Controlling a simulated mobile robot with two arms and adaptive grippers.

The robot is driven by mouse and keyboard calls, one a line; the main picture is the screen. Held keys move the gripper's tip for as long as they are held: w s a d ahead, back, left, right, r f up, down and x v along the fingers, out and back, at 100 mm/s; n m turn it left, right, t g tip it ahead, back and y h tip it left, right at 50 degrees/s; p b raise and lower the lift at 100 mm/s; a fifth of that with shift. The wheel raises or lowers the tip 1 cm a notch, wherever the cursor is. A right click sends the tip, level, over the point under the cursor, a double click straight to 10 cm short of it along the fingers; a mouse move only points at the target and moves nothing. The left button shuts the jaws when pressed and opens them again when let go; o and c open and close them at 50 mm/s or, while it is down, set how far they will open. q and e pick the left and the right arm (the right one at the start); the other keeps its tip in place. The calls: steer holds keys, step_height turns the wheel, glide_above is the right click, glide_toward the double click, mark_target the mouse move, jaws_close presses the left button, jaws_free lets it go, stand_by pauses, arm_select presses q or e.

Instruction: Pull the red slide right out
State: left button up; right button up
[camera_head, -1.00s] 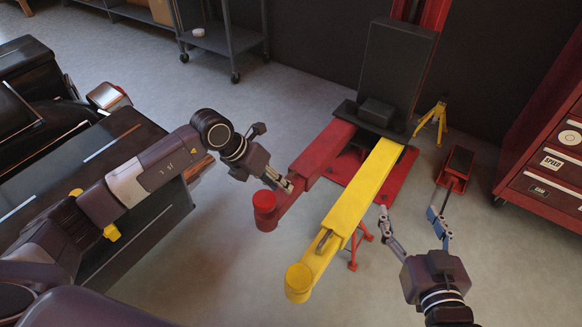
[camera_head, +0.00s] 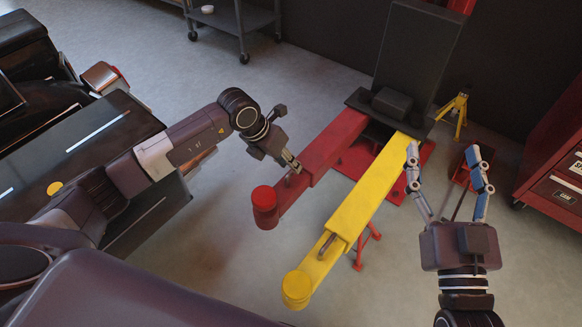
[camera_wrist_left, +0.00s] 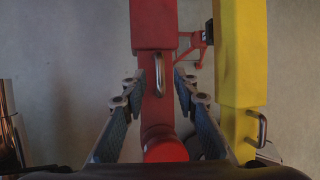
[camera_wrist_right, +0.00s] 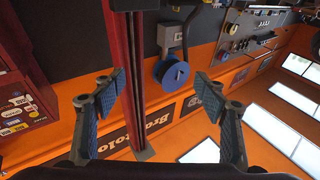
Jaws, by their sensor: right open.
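The red slide (camera_head: 280,201) extends from the red arm (camera_head: 330,148) of the lift and ends in a round red pad (camera_head: 263,196). In the left wrist view, the slide (camera_wrist_left: 157,114) carries a metal handle (camera_wrist_left: 159,75). My left gripper (camera_head: 294,165) is over the slide by the handle. Its fingers (camera_wrist_left: 159,80) are open, one on each side of the handle, with visible gaps. My right gripper (camera_head: 443,152) is open and empty, right of the yellow arm. The right wrist view shows nothing between its fingers (camera_wrist_right: 160,78).
The yellow arm (camera_head: 378,184) with its own handle and round pad (camera_head: 297,288) runs beside the red one. A yellow stand (camera_head: 457,112) and red cabinet (camera_head: 555,150) are at the right. Floor before the pads is clear.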

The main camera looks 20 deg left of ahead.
arm_select(q)
steer(key=shift+x, duration=1.1)
arm_select(e)
steer(key=shift+s+a+r+t+y, duration=0.1)
steer(key=shift+s+r+t+y, duration=0.1)
steer(key=shift+r+t, duration=0.3)
steer(key=shift+s+d+r+t+y, duration=0.1)
steer(key=shift+s+r+t+y, duration=0.05)
steer(key=shift+r, duration=0.6)
steer(key=shift+s+a+r+t+y, duration=0.1)
steer(key=shift+s+r+t+y, duration=0.1)
steer(key=shift+r+t, duration=0.3)
steer(key=shift+r, duration=0.1)
arm_select(q)
jaws_close()
arm_select(e)
steer(key=shift+g, duration=0.25)
